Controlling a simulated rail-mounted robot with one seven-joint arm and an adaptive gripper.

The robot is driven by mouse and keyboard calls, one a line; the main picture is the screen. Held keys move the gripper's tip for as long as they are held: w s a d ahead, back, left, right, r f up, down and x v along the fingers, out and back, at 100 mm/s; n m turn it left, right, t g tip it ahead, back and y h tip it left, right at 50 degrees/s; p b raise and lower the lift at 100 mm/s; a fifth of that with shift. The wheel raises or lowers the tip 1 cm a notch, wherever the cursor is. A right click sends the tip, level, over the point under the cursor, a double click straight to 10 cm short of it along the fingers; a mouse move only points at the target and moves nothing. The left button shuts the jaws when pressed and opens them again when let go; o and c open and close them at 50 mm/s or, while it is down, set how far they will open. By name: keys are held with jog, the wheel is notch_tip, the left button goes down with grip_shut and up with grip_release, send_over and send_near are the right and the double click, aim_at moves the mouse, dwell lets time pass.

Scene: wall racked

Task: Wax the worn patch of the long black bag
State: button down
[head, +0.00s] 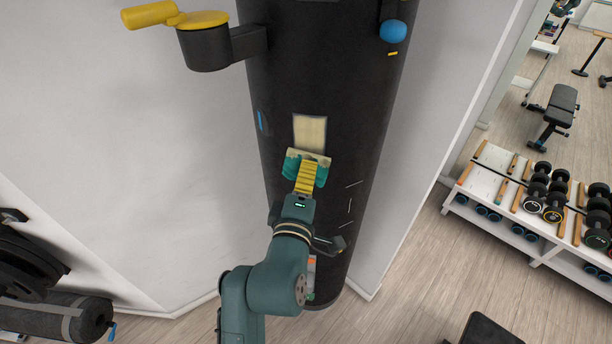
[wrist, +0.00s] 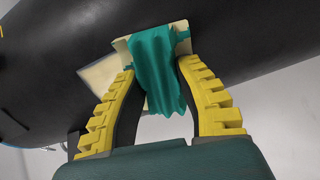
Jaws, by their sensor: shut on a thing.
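The long black bag (head: 325,75) hangs upright against the pale wall in the head view and crosses the wrist view (wrist: 60,45) as a dark band. Its worn patch (head: 310,132) is a pale cream rectangle on its front; part of it shows left of the cloth in the wrist view (wrist: 101,76). My gripper (head: 306,172) is shut on a teal cloth (wrist: 155,65) with a cream edge. The cloth is at the lower edge of the patch. Whether it touches the bag cannot be told. The fingers hide part of the cloth.
A black pot (head: 207,50) with a yellow lid and handle juts out beside the bag at upper left. A blue knob (head: 392,31) is at upper right. A dumbbell rack (head: 540,215) stands at right. A dark roll (head: 62,318) lies at lower left.

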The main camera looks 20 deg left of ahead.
aim_at(311, 143)
jog(key=shift+x, duration=1)
notch_tip(311, 143, up, 4)
jog(key=p, duration=0.3)
jog(key=shift+s+r+p, duration=0.1)
jog(key=shift+p, duration=0.2)
jog(key=shift+f+b, duration=1.6)
jog(key=shift+f, duration=0.65)
jog(key=shift+s+r+p, duration=0.15)
jog(key=shift+p, duration=0.2)
jog(key=shift+p+v, duration=0.85)
jog(key=shift+v, duration=1.85)
jog(key=shift+s+r, duration=0.1)
